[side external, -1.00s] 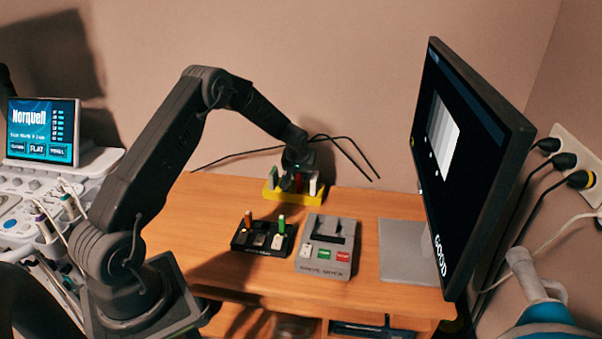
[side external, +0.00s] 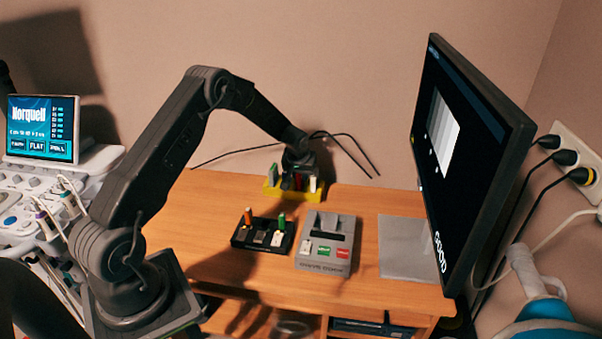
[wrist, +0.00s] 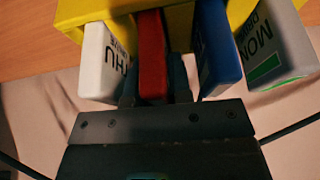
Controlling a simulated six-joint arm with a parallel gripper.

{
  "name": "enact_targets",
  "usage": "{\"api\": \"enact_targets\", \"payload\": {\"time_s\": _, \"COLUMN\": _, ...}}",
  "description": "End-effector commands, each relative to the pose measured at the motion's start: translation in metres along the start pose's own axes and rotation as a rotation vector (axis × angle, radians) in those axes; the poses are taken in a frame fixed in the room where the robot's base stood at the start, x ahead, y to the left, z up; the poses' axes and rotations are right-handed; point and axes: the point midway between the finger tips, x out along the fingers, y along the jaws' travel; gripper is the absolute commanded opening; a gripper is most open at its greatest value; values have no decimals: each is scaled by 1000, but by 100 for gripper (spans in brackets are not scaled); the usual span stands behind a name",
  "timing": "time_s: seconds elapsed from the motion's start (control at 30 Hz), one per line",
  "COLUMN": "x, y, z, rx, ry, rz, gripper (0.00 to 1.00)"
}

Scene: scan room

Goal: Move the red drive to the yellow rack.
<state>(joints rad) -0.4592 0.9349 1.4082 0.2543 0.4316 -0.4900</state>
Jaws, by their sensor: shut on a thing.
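The yellow rack (side external: 271,192) stands at the back of the wooden desk. It also shows across the top of the wrist view (wrist: 172,18). My gripper (side external: 298,178) points down over the rack. In the wrist view my gripper (wrist: 155,90) has a finger on each side of the red drive (wrist: 151,50) and is shut on it. The red drive's far end meets the rack, between a white drive (wrist: 101,65) marked THU and a blue drive (wrist: 217,50). How deep it sits is hidden.
A light drive marked MON (wrist: 272,45) stands beside the blue one. A black rack (side external: 242,240) with several drives and a grey dock (side external: 322,262) with coloured buttons stand nearer the front. A grey mat (side external: 407,250) and a large monitor (side external: 470,160) are at right.

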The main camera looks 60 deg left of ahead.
Motion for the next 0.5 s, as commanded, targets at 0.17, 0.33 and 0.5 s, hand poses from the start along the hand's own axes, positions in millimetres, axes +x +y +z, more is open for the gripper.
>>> {"api": "enact_targets", "payload": {"time_s": 0.17, "x": 2, "y": 0, "z": 1, "rx": 0, "ry": 1, "rz": 0, "gripper": 0}}
{"api": "enact_targets", "payload": {"time_s": 0.33, "x": 3, "y": 0, "z": 1, "rx": 0, "ry": 1, "rz": 0, "gripper": 26}}
{"api": "enact_targets", "payload": {"time_s": 0.5, "x": 3, "y": 0, "z": 1, "rx": 0, "ry": 1, "rz": 0, "gripper": 42}}
